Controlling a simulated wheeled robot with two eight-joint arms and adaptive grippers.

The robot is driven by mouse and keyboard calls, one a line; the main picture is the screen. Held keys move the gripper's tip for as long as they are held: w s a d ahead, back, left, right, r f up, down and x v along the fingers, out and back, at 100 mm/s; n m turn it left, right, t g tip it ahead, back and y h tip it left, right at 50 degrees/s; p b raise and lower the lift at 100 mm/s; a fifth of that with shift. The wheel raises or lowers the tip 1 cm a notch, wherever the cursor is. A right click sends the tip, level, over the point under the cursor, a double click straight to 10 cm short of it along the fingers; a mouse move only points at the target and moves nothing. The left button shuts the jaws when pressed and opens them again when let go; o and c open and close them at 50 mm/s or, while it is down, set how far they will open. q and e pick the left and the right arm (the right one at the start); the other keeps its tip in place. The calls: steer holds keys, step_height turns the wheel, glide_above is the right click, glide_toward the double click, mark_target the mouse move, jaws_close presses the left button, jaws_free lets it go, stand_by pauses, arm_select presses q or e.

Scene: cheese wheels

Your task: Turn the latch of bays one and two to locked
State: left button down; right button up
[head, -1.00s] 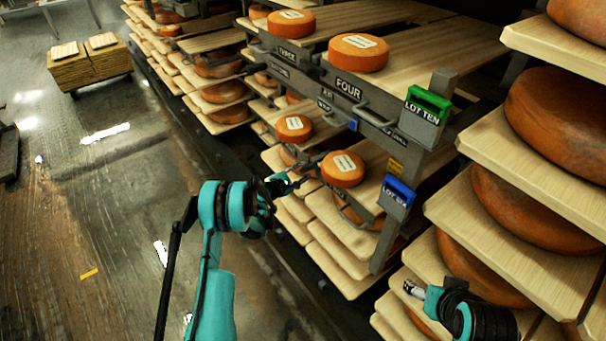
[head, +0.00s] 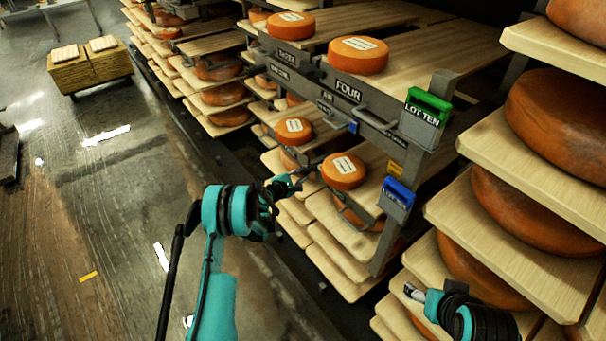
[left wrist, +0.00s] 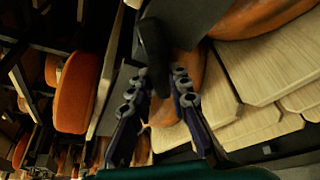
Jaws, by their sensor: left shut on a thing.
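My left gripper (head: 290,183) reaches the lower shelf front, left of the nearer lower cheese wheel (head: 343,170). In the left wrist view my left gripper (left wrist: 158,85) has its fingers on either side of a dark bar (left wrist: 153,50), which looks like a latch; the gripper is shut on it. Which bay it belongs to, and its exact angle, I cannot tell. The upper bay labels read three (head: 287,55) and four (head: 348,91). The lower bays' labels are hidden or too small to read. My right gripper (head: 414,292) is at the lower right, its jaw state unclear.
A green lot ten tag box (head: 427,106) and a blue lot tag box (head: 398,194) are on the near rack post. Boards with large cheese wheels (head: 520,210) crowd the right side.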

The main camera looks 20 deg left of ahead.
arm_select(q)
steer(key=m+t, duration=0.2)
steer(key=m, duration=0.1)
steer(key=shift+d+f+y, duration=0.1)
steer(key=shift+f+y, duration=0.05)
steer(key=shift+y, duration=0.15)
steer(key=shift+m+t, duration=0.6)
steer(key=shift+m, duration=1)
steer(key=c, duration=1.5)
jaws_free()
